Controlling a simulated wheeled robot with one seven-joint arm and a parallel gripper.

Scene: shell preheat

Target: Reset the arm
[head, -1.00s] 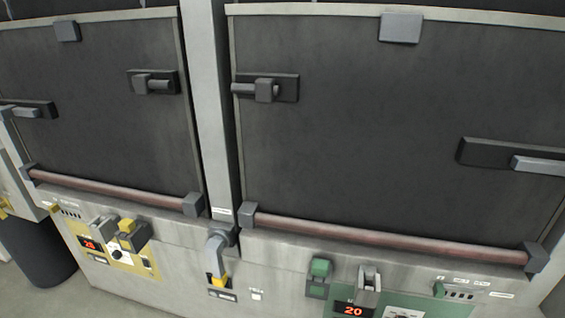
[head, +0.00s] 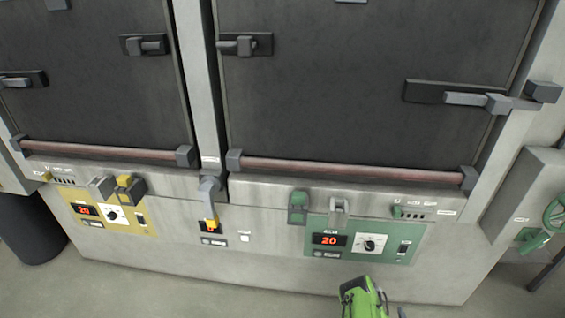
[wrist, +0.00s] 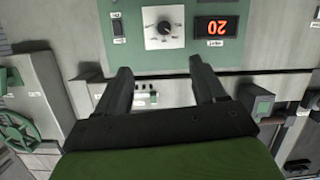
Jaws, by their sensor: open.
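My gripper (wrist: 162,72) shows in the wrist view with its two dark fingers apart and nothing between them. It faces the green control panel (wrist: 140,35), which appears upside down there with a dial and a red display reading 20. Part of my green arm (head: 365,296) shows at the bottom of the head view, in front of and below the same green panel (head: 375,255). The gap between the fingers and the panel is hard to judge. The rest of my arm is out of view.
Two large dark oven doors (head: 350,90) with red-brown bars stand shut ahead. A green handwheel (head: 555,213) is at the right. A dark bin (head: 35,225) stands left; floor shows in front.

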